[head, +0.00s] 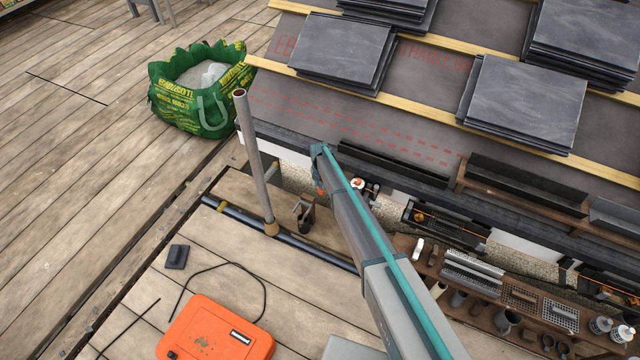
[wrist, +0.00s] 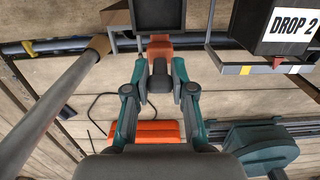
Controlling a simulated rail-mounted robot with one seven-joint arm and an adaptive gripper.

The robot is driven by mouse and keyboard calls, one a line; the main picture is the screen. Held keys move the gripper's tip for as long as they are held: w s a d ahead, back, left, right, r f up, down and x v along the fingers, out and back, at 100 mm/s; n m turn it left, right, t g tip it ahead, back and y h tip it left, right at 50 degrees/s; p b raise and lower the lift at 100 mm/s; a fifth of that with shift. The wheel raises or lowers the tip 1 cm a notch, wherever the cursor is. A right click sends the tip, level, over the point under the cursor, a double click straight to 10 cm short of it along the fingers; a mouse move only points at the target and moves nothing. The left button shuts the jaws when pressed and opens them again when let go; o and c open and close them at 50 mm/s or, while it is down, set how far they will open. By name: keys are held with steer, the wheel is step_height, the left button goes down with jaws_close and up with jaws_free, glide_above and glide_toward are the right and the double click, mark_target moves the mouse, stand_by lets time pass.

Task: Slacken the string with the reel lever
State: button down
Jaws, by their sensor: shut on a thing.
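In the wrist view my gripper (wrist: 160,70) has its two teal and grey fingers on either side of a short dark grey grip, which I take to be the reel lever (wrist: 159,84). It is shut on this grip. An orange block (wrist: 160,46) sits directly beyond the grip, below a black box-shaped part (wrist: 158,14). In the head view my arm hides the fingers and most of the lever; a small orange part (head: 321,190) shows beside the arm's end. I cannot make out the string or the reel drum.
A grey upright pole (head: 255,160) stands left of the arm, close in the wrist view (wrist: 50,105). A box marked DROP 2 (wrist: 285,24) hangs at right. An orange case (head: 215,330) and cable lie on the planks. A tool shelf (head: 440,285) and slate roof lie right.

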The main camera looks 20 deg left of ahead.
steer(key=shift+w+g, duration=0.1)
steer(key=shift+g, duration=0.3)
steer(key=c, duration=1)
jaws_free()
steer(key=shift+o, duration=0.2)
step_height(320, 180, up, 12)
steer(key=shift+w, duration=0.1)
